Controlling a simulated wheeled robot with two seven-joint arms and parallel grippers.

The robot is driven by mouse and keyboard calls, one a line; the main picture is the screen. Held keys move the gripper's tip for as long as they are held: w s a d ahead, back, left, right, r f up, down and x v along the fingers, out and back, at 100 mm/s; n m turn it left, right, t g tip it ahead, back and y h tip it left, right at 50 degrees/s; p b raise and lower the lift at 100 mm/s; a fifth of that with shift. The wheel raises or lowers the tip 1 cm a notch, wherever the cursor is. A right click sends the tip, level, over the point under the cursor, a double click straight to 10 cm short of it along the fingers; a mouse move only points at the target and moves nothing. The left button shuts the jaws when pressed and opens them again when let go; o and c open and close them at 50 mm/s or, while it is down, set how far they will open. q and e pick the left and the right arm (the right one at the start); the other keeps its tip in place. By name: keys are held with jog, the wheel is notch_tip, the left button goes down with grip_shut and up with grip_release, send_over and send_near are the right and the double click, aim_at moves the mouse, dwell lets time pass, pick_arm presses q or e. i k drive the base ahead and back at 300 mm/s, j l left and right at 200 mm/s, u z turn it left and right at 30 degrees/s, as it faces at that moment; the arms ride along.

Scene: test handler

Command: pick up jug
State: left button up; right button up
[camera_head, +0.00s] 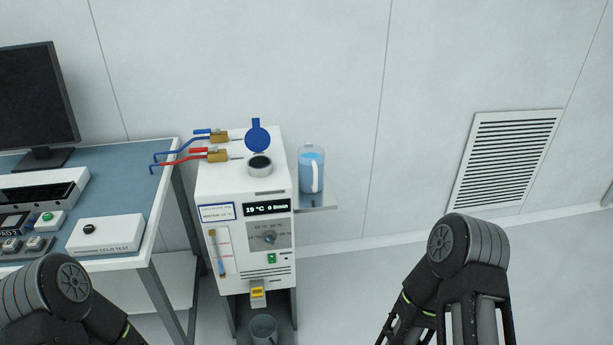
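The jug (311,170) is clear with blue liquid in it and a pale handle facing me. It stands upright on a small grey shelf (318,202) at the right side of the white machine. My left arm shows at the lower left and my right arm at the lower right, both well below and apart from the jug. Neither gripper's fingertips are in view.
The white machine (243,182) has an open blue lid (257,135), a filler opening and red and blue valves on top. A grey container (264,329) stands below its outlet. A table (140,195) with a monitor (36,97) stands left. The floor at right is clear.

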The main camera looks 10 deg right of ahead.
aim_at(310, 156)
jog(key=i+l+u, duration=0.2)
jog(key=l, duration=0.25)
jog(key=i+l+u, duration=0.15)
jog(key=l, duration=0.3)
jog(key=i+l+u, duration=0.2)
jog(key=l, duration=0.25)
jog(key=i+l+u, duration=0.15)
jog(key=l, duration=0.35)
jog(key=i+l+u, duration=0.2)
jog(key=l, duration=0.35)
jog(key=l+u, duration=0.15)
jog(key=l, duration=0.35)
